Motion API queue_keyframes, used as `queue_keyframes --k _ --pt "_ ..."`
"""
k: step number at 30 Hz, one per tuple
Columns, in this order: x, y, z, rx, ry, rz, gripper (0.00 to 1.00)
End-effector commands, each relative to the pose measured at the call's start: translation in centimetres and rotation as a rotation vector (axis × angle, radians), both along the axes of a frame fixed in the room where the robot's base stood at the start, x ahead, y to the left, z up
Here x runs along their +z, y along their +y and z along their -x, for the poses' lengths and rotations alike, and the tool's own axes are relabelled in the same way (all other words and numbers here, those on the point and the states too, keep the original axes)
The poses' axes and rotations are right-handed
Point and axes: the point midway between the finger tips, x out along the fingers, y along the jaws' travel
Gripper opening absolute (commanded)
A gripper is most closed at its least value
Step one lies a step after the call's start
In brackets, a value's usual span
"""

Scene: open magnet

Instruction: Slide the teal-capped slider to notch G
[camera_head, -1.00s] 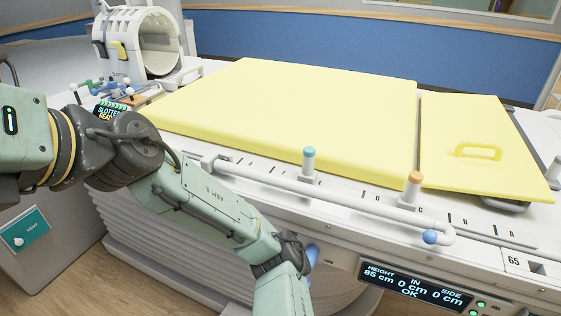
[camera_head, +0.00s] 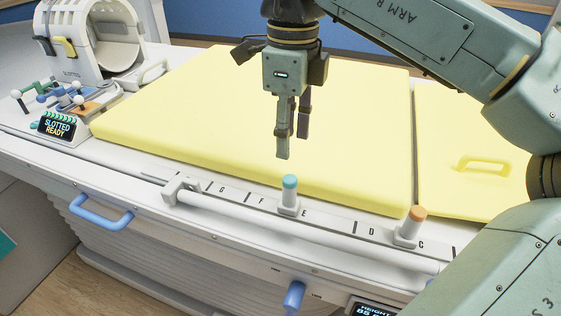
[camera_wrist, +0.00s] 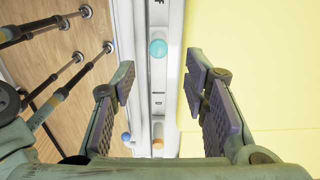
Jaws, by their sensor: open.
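An orange-capped slider (camera_head: 413,227) stands near C on the same rail. The yellow pad (camera_head: 220,120) lies behind the rail. A white bar (camera_head: 270,225) runs along its front. A blue handle (camera_head: 100,215) and a small display (camera_head: 57,126) are at left.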

Motion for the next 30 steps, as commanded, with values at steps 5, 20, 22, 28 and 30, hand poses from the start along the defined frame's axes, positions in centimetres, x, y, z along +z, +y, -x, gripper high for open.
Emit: queue_keyframes --k 5,20,22,28,30 --pt "-1.5 -0.5 0.0 -0.008 0.003 0.012 0.41" --pt "-9.8 -0.3 0.1 -0.006 0.002 0.007 0.41" --pt "-10.3 -0.3 0.0 -0.006 0.002 0.007 0.41" --pt "-10.7 -0.3 0.0 -0.006 0.002 0.006 0.41" --pt "-10.7 -0.3 0.0 -0.006 0.001 0.006 0.41"
